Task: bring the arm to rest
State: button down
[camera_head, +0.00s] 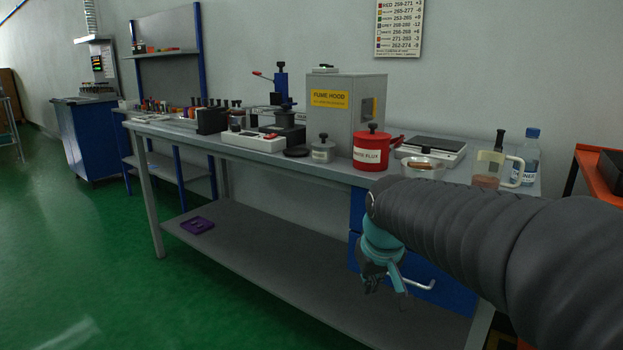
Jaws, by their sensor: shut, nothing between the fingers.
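My arm, in a dark ribbed sleeve, reaches in from the right edge of the head view. Its end, my gripper (385,284), is teal and dark grey and points downward. It is in front of the workbench (270,150), below the bench top and before the blue drawers (432,268). Its fingers are small and dark in this view, shut, with no object seen between them. The arm hides part of the drawers and the bench's right front.
A red flux pot (371,150), a glass mug (489,170), a bottle (530,158) and a grey fume hood box (345,112) stand on the bench. A purple item (197,225) lies on the lower shelf. An orange-edged cart (592,168) is at right. Green floor is clear at left.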

jog(key=s+d+f+m, duration=0.1)
jog(key=s+d, duration=0.1)
jog(key=s, duration=0.8)
jog(key=s+d+f+m+t, duration=0.1)
jog(key=s+d+f+m, duration=0.1)
jog(key=s, duration=0.8)
jog(key=shift+d+f, duration=0.25)
jog(key=shift+f, duration=0.05)
jog(key=shift+s, duration=0.1)
